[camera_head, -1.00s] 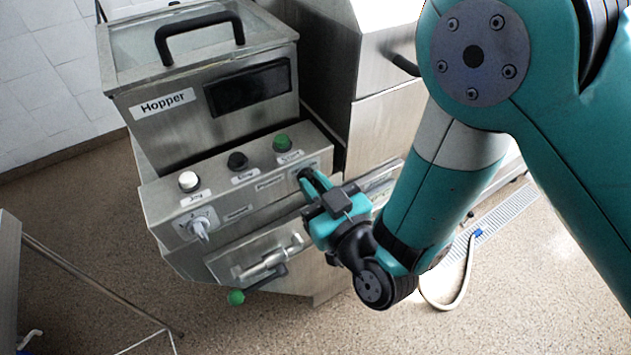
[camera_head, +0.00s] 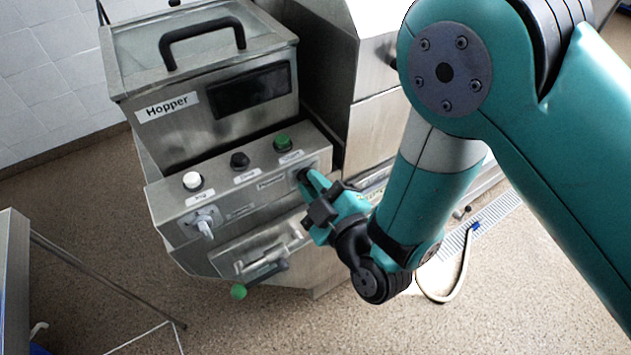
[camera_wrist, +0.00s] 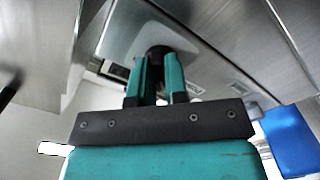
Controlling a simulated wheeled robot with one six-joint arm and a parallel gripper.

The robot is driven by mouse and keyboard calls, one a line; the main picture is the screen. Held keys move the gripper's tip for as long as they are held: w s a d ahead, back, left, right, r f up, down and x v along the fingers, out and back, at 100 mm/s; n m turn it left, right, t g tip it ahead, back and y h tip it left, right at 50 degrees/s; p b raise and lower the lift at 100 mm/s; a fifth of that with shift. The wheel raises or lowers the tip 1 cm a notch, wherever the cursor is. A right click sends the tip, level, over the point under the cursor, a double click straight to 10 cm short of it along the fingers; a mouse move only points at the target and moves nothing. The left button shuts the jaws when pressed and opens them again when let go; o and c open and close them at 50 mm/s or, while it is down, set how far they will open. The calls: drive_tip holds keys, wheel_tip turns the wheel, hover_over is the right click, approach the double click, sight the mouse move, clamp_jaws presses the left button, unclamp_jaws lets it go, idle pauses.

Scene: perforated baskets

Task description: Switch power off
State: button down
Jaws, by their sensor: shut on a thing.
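The hopper machine's control panel (camera_head: 240,196) is a steel box with several controls along it. My gripper (camera_head: 303,176) is at the panel's right end, its teal fingers shut on a dark knob there. In the wrist view my gripper (camera_wrist: 157,66) has its fingers on both sides of the black power knob (camera_wrist: 157,50). The knob's turn position is mostly hidden by the fingers. A white-grey rotary switch (camera_head: 204,225) sits on the panel's left end, apart from my gripper. White (camera_head: 193,181), black (camera_head: 239,161) and green (camera_head: 282,142) buttons stand on the panel's top.
The hopper (camera_head: 205,92) with a black handle rises behind the panel. Another steel cabinet (camera_head: 375,110) stands at the right. A blue object (camera_wrist: 290,140) shows in the wrist view. The front floor is open.

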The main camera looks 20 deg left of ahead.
drive_tip(key=shift+s, duration=0.1)
idle(0.4)
drive_tip(key=c, duration=1.1)
unclamp_jaws()
drive_tip(key=shift+c, duration=0.2)
